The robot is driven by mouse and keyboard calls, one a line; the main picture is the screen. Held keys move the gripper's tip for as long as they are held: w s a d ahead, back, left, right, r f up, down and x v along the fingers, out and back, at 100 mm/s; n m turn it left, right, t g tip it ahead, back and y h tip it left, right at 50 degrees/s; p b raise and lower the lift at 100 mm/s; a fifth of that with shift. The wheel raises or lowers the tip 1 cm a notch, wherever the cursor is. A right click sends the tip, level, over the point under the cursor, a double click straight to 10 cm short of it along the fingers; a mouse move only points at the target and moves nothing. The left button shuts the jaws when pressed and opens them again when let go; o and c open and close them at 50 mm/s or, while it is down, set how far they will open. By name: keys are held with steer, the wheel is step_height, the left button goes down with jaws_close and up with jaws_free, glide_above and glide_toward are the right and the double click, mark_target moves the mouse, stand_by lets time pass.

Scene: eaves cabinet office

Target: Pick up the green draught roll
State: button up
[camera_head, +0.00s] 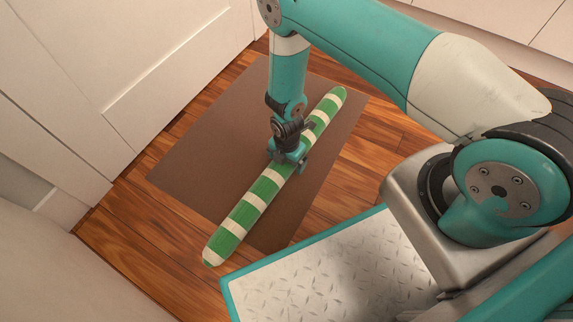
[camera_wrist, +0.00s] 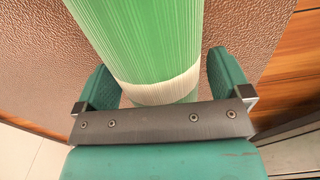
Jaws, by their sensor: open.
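The green draught roll (camera_head: 256,200) is a long round roll with green and cream bands. It lies diagonally across a brown mat (camera_head: 190,172) on the floor, with its near end past the mat's edge. My gripper (camera_head: 289,160) is over the middle of the roll, pointing down. In the wrist view the roll (camera_wrist: 148,40) runs up between the two teal fingers of my gripper (camera_wrist: 160,86). The fingers are open, one on each side of the roll, with a small gap showing on each side. The arm hides part of the roll's middle in the head view.
White cabinet doors (camera_head: 150,70) stand at the left, and more white fronts (camera_head: 500,22) are at the top right. The wooden floor (camera_head: 130,245) is clear around the mat. My own metal-topped base is at the lower right, close to the mat.

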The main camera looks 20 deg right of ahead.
steer(key=c, duration=1.5)
